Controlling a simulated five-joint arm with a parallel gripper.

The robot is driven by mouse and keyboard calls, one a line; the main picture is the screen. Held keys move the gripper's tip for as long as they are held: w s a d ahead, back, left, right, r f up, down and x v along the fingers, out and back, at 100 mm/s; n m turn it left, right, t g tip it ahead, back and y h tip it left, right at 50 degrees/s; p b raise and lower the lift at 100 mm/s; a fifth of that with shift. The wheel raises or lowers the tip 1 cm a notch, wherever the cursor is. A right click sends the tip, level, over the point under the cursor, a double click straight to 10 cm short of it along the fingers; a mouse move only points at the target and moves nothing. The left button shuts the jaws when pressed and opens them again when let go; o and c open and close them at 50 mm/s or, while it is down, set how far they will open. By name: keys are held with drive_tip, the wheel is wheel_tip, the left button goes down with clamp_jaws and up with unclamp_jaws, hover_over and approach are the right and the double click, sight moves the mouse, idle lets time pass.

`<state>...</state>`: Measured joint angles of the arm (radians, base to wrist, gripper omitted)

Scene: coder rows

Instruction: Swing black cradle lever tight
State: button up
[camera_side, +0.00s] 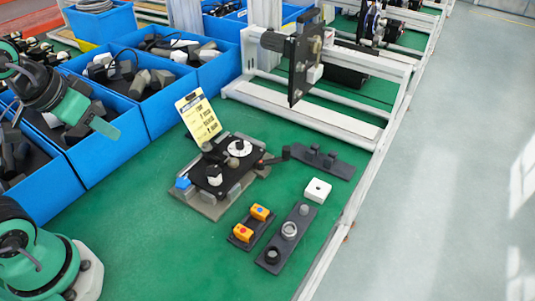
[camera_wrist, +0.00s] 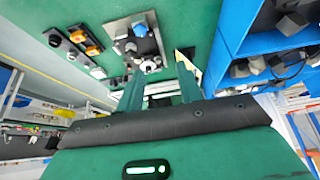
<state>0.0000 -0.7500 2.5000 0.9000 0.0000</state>
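The fixture (camera_side: 236,192) is a grey base with a black plate (camera_side: 207,176), a white round dial (camera_side: 239,148) and dark blocks. A black lever (camera_side: 272,160) with a dark knob end sticks out from its right side. The fixture shows in the wrist view (camera_wrist: 150,62) beyond the fingers; I cannot clearly pick out the lever there. My gripper (camera_side: 106,128) is up at the left, over the blue bins and well apart from the fixture. In the wrist view my gripper (camera_wrist: 159,70) has two green fingers spread apart with nothing between them.
A yellow card (camera_side: 199,117) stands behind the fixture. An orange-button box (camera_side: 251,226), a grey strip with round knobs (camera_side: 288,236), a white box (camera_side: 317,191) and a dark strip (camera_side: 319,162) lie right of it. Blue bins (camera_side: 110,150) line the left; a white frame (camera_side: 365,165) stands right.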

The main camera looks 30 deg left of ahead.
drive_tip(key=shift+o, duration=0.7)
drive_tip(key=shift+w+r, duration=0.1)
drive_tip(key=w+d+r+m+g, duration=0.1)
drive_tip(key=w+d, duration=0.3)
drive_tip(key=w, duration=0.5)
drive_tip(key=w+d+r+g, duration=0.2)
drive_tip(key=w+d, duration=0.1)
drive_tip(key=w, duration=0.7)
drive_tip(key=w+d+f+g, duration=0.1)
drive_tip(key=w+d+f, duration=0.3)
drive_tip(key=f, duration=0.1)
drive_tip(key=w+d+f+m, duration=0.1)
drive_tip(key=w+d+f, duration=0.4)
drive_tip(key=w+d+f+m+g, duration=0.1)
drive_tip(key=w+d+f, duration=0.3)
drive_tip(key=shift+w+d+f+g, duration=0.15)
drive_tip(key=shift+w+f+g, duration=0.15)
drive_tip(key=shift+f, duration=0.1)
drive_tip(key=shift+w+d+f, duration=0.15)
drive_tip(key=shift+d+f, duration=0.15)
drive_tip(key=shift+f, duration=0.15)
